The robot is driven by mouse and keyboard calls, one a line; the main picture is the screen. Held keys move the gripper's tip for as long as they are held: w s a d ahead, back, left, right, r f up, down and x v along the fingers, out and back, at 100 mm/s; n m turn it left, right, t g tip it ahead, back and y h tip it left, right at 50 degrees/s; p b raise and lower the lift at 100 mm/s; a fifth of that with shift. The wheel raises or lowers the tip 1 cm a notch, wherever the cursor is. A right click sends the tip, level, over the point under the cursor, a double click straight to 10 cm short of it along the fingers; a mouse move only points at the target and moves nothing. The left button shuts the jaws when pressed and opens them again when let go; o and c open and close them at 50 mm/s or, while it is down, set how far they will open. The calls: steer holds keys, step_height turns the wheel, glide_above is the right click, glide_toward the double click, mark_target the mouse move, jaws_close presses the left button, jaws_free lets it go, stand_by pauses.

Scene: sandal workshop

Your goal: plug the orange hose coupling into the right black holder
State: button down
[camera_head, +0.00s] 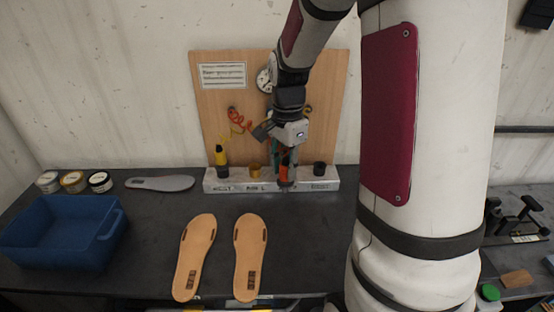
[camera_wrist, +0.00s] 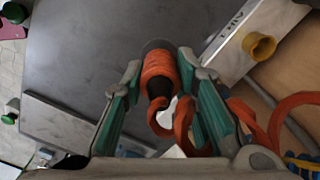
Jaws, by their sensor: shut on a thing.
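The orange hose coupling (camera_head: 284,173) is between the fingers of my gripper (camera_head: 286,164), in front of the pale holder block. The wrist view shows my gripper (camera_wrist: 162,88) shut on the ribbed orange coupling (camera_wrist: 158,66), with a dark grey round end beyond it and its orange hose curling right. There it appears over the dark bench, apart from the yellow holder. The right black holder (camera_head: 319,169) is empty at the block's right end, right of my gripper. I cannot make it out in the wrist view.
The holder block (camera_head: 234,186) also has a yellow holder (camera_head: 254,171) and a left black holder with a yellow coupling (camera_head: 220,155). A wooden board (camera_head: 225,110) stands behind. A blue bin (camera_head: 60,250) and two tan soles (camera_head: 248,258) lie on the bench.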

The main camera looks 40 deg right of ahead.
steer(key=shift+s, duration=0.2)
steer(key=shift+r+p, duration=0.4)
steer(key=shift+r, duration=0.3)
steer(key=shift+r+p, duration=1.6)
steer(key=shift+r, duration=1.65)
steer(key=shift+d, duration=0.1)
